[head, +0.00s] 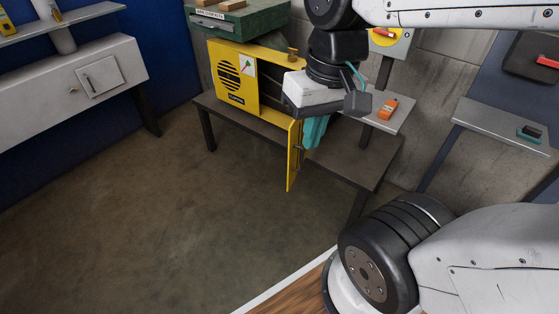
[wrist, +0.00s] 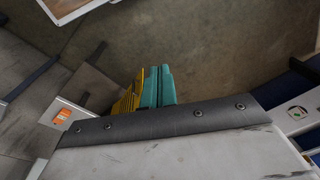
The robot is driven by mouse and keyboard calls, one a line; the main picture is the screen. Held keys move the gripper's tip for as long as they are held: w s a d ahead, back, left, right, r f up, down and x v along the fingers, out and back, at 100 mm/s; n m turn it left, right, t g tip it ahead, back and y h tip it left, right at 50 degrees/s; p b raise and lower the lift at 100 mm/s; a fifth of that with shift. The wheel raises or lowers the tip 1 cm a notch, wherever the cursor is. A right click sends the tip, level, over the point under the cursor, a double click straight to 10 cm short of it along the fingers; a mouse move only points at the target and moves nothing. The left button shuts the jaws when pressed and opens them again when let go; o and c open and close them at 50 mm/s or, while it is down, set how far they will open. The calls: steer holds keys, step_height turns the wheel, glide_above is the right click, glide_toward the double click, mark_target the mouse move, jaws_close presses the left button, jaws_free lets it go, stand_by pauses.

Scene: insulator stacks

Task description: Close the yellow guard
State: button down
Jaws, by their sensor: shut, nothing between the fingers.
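The yellow guard (head: 294,157) stands swung out from the right side of a yellow machine housing (head: 237,80), seen nearly edge-on in the head view. The dark opening of the housing shows to its left. My gripper (head: 315,132) has teal fingers pointing down, just right of the guard. In the wrist view the fingers (wrist: 157,86) are together and empty, and the yellow slotted guard (wrist: 128,98) is close on their left. I cannot tell whether the fingers touch the guard. My wrist hides part of the housing's upper right.
The housing stands on a dark bench (head: 335,158). A green box (head: 238,22) is above it. The floor in front is clear.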

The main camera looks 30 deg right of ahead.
steer(key=w+d+f+m+t+y, duration=0.1)
steer(key=w+d+f+m+y, duration=0.2)
steer(key=w+f+m, duration=0.3)
steer(key=w+d+f+m+t+y, duration=0.1)
steer(key=w+d+f+m+y, duration=0.3)
steer(key=w+m, duration=0.4)
steer(key=w+d+f+m+t+h, duration=0.3)
steer(key=d+f+m+t, duration=0.2)
steer(key=d+f+m, duration=1.1)
steer(key=n, duration=0.2)
glide_toward(290, 159)
steer(key=x, duration=0.5)
steer(key=shift+s+d+f, duration=0.15)
steer(key=shift+d+f, duration=0.15)
steer(key=shift+f, duration=0.15)
steer(key=shift+w+a, duration=0.3)
steer(key=shift+w, duration=0.25)
